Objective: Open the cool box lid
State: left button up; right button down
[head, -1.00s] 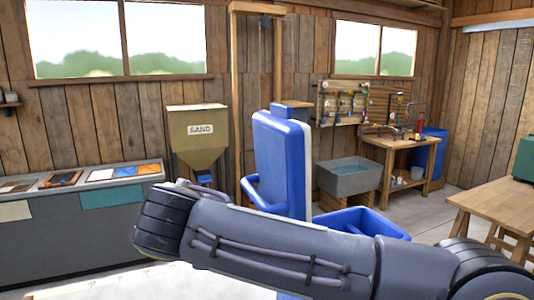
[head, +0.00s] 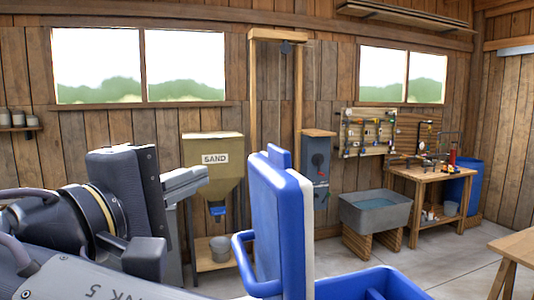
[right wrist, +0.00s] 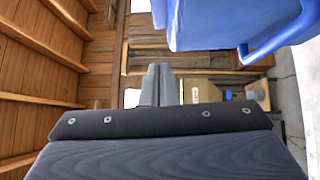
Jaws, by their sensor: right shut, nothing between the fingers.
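The cool box has a blue body (head: 375,284) at the bottom of the head view. Its lid (head: 280,225), blue outside with a pale inner face, stands upright at the left side of the body, so the box is open. A blue handle (head: 241,262) sticks out at the lid's left. My right gripper (head: 203,178) is shut and empty, left of the lid and apart from it. In the right wrist view its closed fingers (right wrist: 156,85) point ahead, with the blue lid (right wrist: 225,25) at the upper right. My left gripper is out of view.
A sand hopper (head: 212,170) with a grey bucket (head: 220,248) below stands behind my gripper. A grey water trough (head: 375,211), a wooden workbench (head: 425,176) and a blue barrel (head: 463,190) are farther right. Floor between the box and the right table (head: 520,245) is clear.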

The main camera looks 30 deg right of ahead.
jog(key=p+x, duration=0.1)
jog(key=x, duration=0.2)
jog(key=s+d+p+x, duration=0.1)
jog(key=x, duration=0.3)
jog(key=s+p+x, duration=0.1)
jog(key=p+x, duration=0.1)
jog(key=x, duration=0.2)
jog(key=shift+s+d+r, duration=0.1)
jog(key=shift+d+r, duration=0.05)
jog(key=shift+d, duration=0.3)
